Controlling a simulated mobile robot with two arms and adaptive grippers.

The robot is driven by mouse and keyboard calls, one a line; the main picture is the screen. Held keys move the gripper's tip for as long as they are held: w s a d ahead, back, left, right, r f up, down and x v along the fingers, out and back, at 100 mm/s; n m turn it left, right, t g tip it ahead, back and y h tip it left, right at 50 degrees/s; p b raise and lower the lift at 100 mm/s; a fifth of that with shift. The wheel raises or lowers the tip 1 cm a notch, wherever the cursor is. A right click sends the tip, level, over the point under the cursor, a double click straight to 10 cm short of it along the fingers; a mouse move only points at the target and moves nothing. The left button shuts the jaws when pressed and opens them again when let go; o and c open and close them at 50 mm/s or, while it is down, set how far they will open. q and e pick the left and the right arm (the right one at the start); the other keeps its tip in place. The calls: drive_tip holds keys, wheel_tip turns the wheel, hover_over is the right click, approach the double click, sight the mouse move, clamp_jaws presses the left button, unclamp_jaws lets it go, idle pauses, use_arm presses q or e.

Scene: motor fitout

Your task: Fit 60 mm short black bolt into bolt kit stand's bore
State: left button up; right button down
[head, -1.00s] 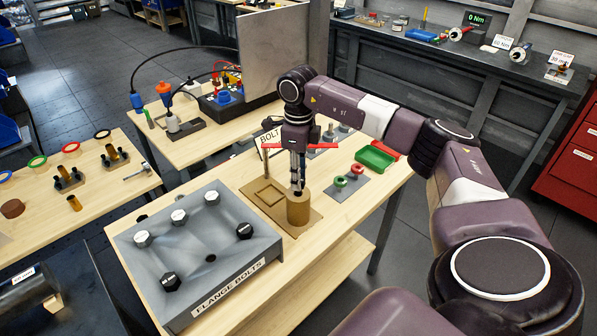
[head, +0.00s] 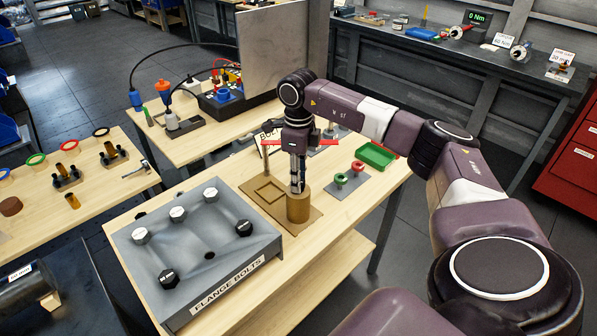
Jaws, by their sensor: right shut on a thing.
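The bolt kit stand (head: 266,219) is a brown board on the near wooden table. It carries an upright tan cylinder (head: 298,208) and a square recessed frame. My right gripper (head: 297,186) points straight down, with its fingertips right at the top of the cylinder. It is shut on a small dark thing, probably the short black bolt. The fingers hide most of it, so I cannot tell how deep it sits in the bore. My left gripper is not in view.
A grey flange bolts block (head: 205,255) with several black and silver bolt heads stands at the left front. Right of the stand are a grey plate with green and red rings (head: 349,181) and a green tray (head: 376,155). A sign behind the gripper is partly hidden.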

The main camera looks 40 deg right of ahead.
drive_tip(key=shift+f+b, duration=0.3)
drive_tip(key=shift+f, duration=0.25)
idle(0.4)
drive_tip(key=c, duration=1.5)
unclamp_jaws()
wheel_tip(320, 180, up, 12)
